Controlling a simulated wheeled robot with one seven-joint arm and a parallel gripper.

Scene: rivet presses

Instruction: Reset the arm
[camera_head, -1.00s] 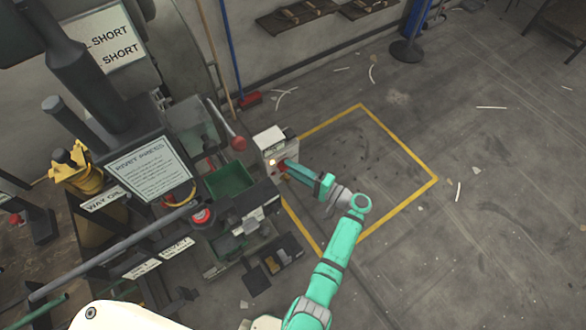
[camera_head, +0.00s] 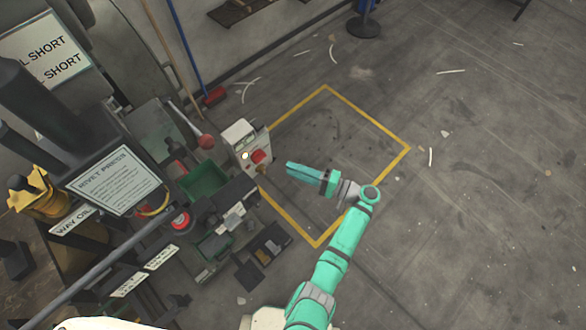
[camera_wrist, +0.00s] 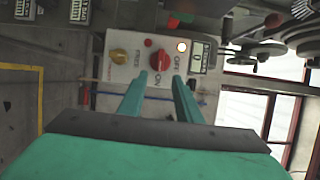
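My teal gripper (camera_head: 289,170) is empty, in the air just right of a white control box (camera_head: 236,134). A clear gap lies between its fingers and the box. In the wrist view the two fingers (camera_wrist: 158,82) stand apart and point at the box's panel. The panel has a red rotary switch (camera_wrist: 160,62) with ON and OFF lettering, a yellow knob (camera_wrist: 119,56), a lit lamp (camera_wrist: 182,47) and a small counter (camera_wrist: 198,57). The red switch also shows in the head view (camera_head: 258,157). My arm reaches up from the bottom, bent at the elbow.
The rivet press sign (camera_head: 117,180), a green bin (camera_head: 204,181) and a red-ball lever (camera_head: 205,141) crowd the left. A yellow floor outline (camera_head: 383,130) encloses bare floor at the centre. The floor to the right is mostly free, with scattered scraps.

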